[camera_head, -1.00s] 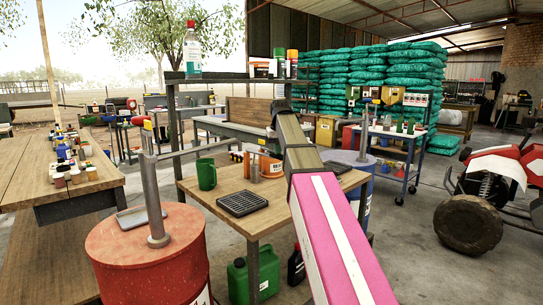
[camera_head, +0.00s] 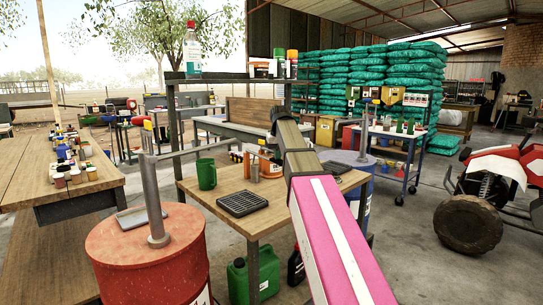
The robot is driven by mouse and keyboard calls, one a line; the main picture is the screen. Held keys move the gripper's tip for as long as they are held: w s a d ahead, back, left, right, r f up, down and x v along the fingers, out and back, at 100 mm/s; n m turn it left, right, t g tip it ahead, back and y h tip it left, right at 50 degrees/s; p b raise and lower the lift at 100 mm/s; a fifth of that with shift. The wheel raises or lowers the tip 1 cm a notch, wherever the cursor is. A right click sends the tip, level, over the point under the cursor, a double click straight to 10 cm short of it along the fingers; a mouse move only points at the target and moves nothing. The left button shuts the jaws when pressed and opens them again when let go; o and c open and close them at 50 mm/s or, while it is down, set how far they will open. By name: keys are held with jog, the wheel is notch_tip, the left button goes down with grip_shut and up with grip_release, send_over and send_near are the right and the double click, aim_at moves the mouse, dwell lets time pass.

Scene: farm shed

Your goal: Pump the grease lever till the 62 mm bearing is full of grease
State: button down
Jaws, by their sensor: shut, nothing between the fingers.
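My pink and white arm reaches from the bottom edge up to the middle of the head view, ending in a dark joint. My gripper cannot be made out; the arm itself may hide it. A red drum (camera_head: 150,262) stands at the lower left with an upright grey pump post (camera_head: 153,200). A long thin bar (camera_head: 200,149) runs right from that post, and a small orange-yellow tip (camera_head: 147,125) shows at its top. A small grey upright piece (camera_head: 254,167) and an orange item (camera_head: 270,167) stand on the wooden table (camera_head: 215,212), partly behind my arm. I cannot make out the 62 mm bearing.
A green jerrycan (camera_head: 262,272) stands below. A second drum (camera_head: 343,157) is right of my arm, and a red vehicle (camera_head: 495,190) stands further right.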

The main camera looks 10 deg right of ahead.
jog(key=shift+f, duration=0.1)
jog(key=w+v, duration=0.2)
jog(key=v, duration=0.7)
dwell(0.4)
jog(key=shift+s+a, duration=0.1)
jog(key=shift+a, duration=0.1)
dwell(0.6)
